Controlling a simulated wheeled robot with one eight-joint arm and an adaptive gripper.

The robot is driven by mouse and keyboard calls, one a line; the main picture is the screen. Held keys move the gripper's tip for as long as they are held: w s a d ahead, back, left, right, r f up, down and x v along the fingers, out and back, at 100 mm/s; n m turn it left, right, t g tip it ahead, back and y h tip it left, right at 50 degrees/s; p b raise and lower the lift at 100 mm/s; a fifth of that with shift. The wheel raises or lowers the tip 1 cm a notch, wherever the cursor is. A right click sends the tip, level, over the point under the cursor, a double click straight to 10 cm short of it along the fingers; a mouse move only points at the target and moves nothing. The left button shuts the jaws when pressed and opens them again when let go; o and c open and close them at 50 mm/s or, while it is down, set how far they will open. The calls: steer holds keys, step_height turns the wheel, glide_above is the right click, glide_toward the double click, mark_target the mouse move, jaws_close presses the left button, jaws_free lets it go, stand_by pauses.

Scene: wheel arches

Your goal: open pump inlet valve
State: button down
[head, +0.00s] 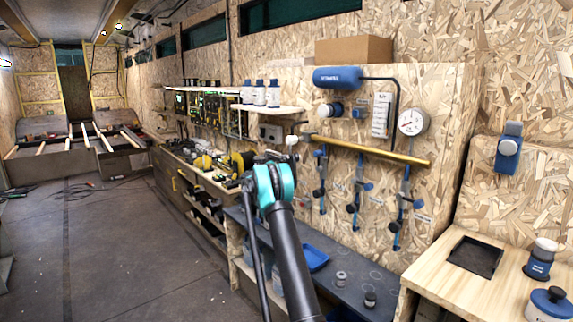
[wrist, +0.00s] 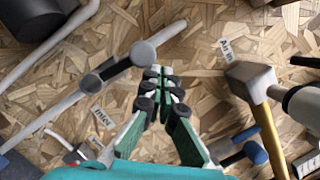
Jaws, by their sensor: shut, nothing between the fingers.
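In the head view, my teal arm joint hides the gripper and this valve.
An "Air in" label (wrist: 232,48) and a grey block on a yellow pipe (wrist: 268,125) are to the right. In the head view, a brass pipe (head: 368,148) carries several hanging blue-handled valves, with a gauge (head: 412,121) above. A dark bench (head: 350,275) lies below.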

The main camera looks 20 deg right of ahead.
steer(key=shift+w+a+r, duration=0.1)
steer(key=shift+w+r, duration=0.05)
steer(key=shift+w, duration=0.15)
stand_by(0.4)
